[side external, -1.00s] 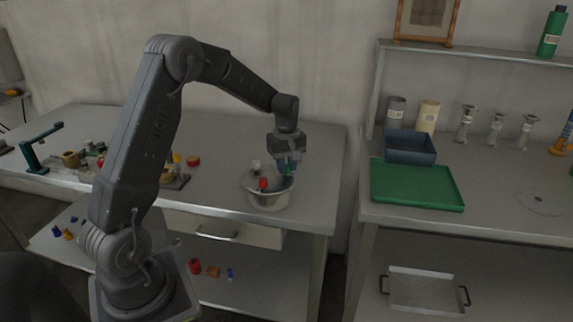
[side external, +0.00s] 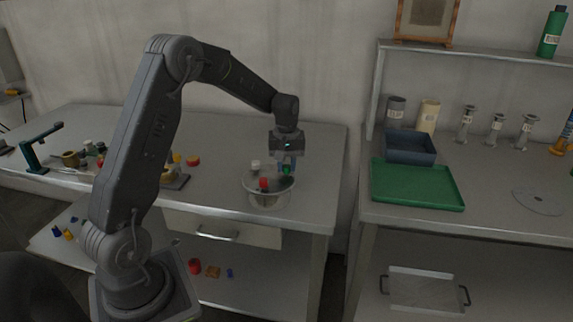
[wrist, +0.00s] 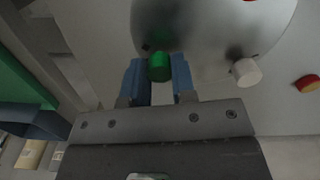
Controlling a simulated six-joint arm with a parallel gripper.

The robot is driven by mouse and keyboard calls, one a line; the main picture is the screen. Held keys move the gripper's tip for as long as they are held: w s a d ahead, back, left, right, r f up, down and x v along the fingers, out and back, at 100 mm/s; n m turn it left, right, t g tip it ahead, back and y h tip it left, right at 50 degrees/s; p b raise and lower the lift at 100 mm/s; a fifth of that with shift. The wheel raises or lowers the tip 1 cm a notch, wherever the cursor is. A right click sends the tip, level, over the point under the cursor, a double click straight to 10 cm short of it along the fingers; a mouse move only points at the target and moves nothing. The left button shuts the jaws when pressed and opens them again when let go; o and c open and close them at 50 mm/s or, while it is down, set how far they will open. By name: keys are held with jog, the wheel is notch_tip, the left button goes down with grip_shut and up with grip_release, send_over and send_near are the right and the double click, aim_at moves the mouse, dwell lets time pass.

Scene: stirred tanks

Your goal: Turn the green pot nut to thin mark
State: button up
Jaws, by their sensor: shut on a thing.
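The green pot nut (wrist: 159,67) is a short green cylinder on the rim side of the round grey pot lid (wrist: 205,25). It also shows in the side view (side external: 286,169). My gripper (wrist: 159,72) points down at it, with one blue finger on each side, shut on the nut. A small dark mark shows on the lid just beside the nut; I cannot tell whether it is the thin mark. The pot (side external: 268,200) stands on the left bench. A white nut (wrist: 246,72) and a red nut (side external: 264,184) are also on the lid.
A red and yellow piece (wrist: 305,83) lies on the bench beside the pot. A green tray (side external: 417,186) and a blue bin (side external: 410,148) are on the right bench. Several small parts and a dark green stand (side external: 38,150) are at the left.

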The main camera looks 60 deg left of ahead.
aim_at(287, 166)
jog(key=m, duration=0.5)
jog(key=shift+m, duration=0.3)
dwell(0.4)
jog(key=o, duration=0.9)
notch_tip(287, 166, up, 14)
dwell(0.5)
